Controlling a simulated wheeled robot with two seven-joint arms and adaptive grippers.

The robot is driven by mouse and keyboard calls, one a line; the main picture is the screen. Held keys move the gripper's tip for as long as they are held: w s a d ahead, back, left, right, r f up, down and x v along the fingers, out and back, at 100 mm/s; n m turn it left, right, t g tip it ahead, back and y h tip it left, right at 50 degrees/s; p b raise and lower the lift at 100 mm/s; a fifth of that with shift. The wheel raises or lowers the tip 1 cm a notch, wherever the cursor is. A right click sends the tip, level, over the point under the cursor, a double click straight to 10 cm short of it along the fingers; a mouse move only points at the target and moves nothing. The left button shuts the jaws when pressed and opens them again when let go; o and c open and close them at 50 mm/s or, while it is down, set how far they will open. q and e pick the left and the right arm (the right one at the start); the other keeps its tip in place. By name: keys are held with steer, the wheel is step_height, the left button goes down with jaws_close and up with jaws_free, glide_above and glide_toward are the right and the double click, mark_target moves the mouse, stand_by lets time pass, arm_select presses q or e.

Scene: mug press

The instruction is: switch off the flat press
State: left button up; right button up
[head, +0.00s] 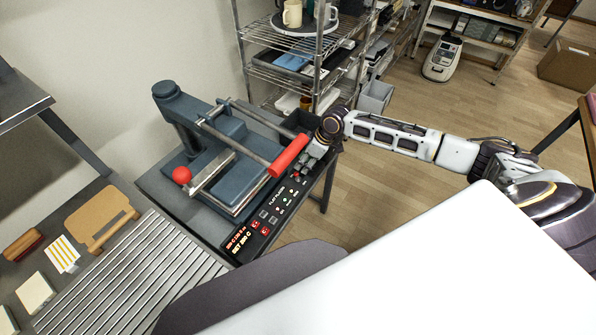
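The flat press (215,150) is a dark blue-grey machine with a red-gripped handle (288,156) and a red ball knob (181,175). Its black control panel (272,213) runs along the front edge, with a lit red display (238,240) at the near end, small buttons, and indicator lights. My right gripper (306,166) is at the far end of the panel, just right of the red handle grip. Its fingertips are small and close to the panel; I cannot tell whether they touch it or how far they are apart. My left gripper is out of view.
A wire shelf rack (300,65) stands behind the press. A large white surface (430,270) fills the lower right. Open wooden floor (400,190) lies right of the press.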

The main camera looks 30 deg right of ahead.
mark_target(297, 173)
steer(key=shift+x, duration=3.35)
jaws_close()
